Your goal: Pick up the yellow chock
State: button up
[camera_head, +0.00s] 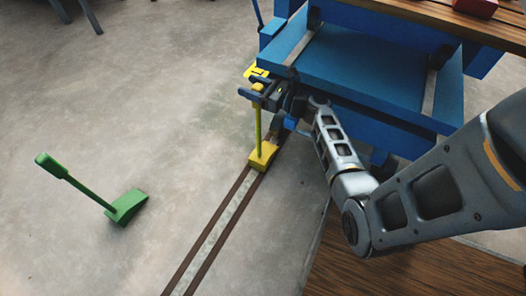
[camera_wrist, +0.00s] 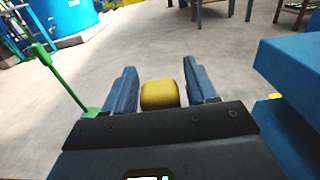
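The yellow chock (camera_head: 262,157) has its wedge on the floor rail, with a thin handle rising upright from it. My gripper (camera_head: 257,92) is at the top of this handle, beside the blue cart. In the wrist view, the yellow handle end (camera_wrist: 160,95) sits between the two blue-grey fingers of my gripper (camera_wrist: 160,75). The fingers are apart, with a narrow gap showing beside the yellow end, so the gripper looks open around it. The wedge is not visible in the wrist view.
A green chock (camera_head: 127,206) with a slanted handle lies on open floor to the left; it also shows in the wrist view (camera_wrist: 88,112). The blue cart (camera_head: 365,75) stands close on the right.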

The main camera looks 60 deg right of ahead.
grip_shut()
dwell(0.3)
dwell(0.7)
